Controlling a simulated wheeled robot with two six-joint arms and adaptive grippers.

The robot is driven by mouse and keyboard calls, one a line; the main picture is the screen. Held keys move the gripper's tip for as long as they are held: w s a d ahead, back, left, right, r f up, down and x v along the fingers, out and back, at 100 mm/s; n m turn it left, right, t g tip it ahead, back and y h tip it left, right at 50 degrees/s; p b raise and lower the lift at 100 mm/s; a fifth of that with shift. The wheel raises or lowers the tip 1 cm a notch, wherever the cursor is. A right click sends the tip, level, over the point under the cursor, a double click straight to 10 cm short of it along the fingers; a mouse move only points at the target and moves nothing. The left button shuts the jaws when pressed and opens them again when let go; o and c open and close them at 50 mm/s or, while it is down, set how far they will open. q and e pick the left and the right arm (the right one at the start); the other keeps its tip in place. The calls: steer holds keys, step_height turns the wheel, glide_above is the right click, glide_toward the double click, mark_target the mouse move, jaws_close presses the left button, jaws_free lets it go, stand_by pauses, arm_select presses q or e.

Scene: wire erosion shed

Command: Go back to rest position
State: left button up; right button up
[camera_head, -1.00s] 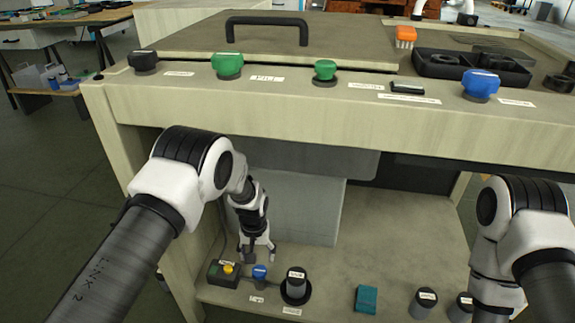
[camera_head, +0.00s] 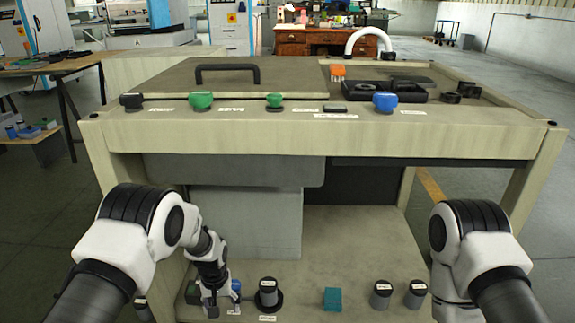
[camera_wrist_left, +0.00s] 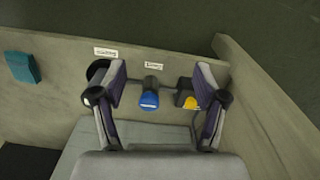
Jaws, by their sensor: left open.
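My left gripper (camera_head: 210,308) hangs low over the front left of the bench's lower shelf (camera_head: 350,245). Its fingers are spread with nothing between them in grip. The left wrist view shows the open fingers (camera_wrist_left: 162,82) with a blue knob (camera_wrist_left: 149,100) between them in the picture, apart from both. A dark box with a yellow button (camera_wrist_left: 187,97) is close to one finger; whether they touch I cannot tell. In the head view the gripper partly hides this box (camera_head: 192,292). My right arm comes in at the right; its gripper is not visible.
On the lower shelf are a black cylinder in a ring (camera_head: 268,292), a teal block (camera_head: 332,298) and two dark cylinders (camera_head: 381,294). The bench top's front rail (camera_head: 320,135) overhangs the shelf, with green and blue knobs. A grey housing (camera_head: 246,222) stands behind the gripper.

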arm_select(q)
steer(key=s+a+r+p, duration=0.3)
steer(key=s+r+p, duration=1.1)
steer(key=s+p, duration=0.2)
steer(key=s+a+r+p, duration=0.4)
steer(key=s+r+p, duration=1.1)
steer(key=s, duration=0.4)
steer(key=shift+a+m+p, duration=0.15)
steer(key=shift+m+p, duration=0.2)
steer(key=shift+m, duration=0.05)
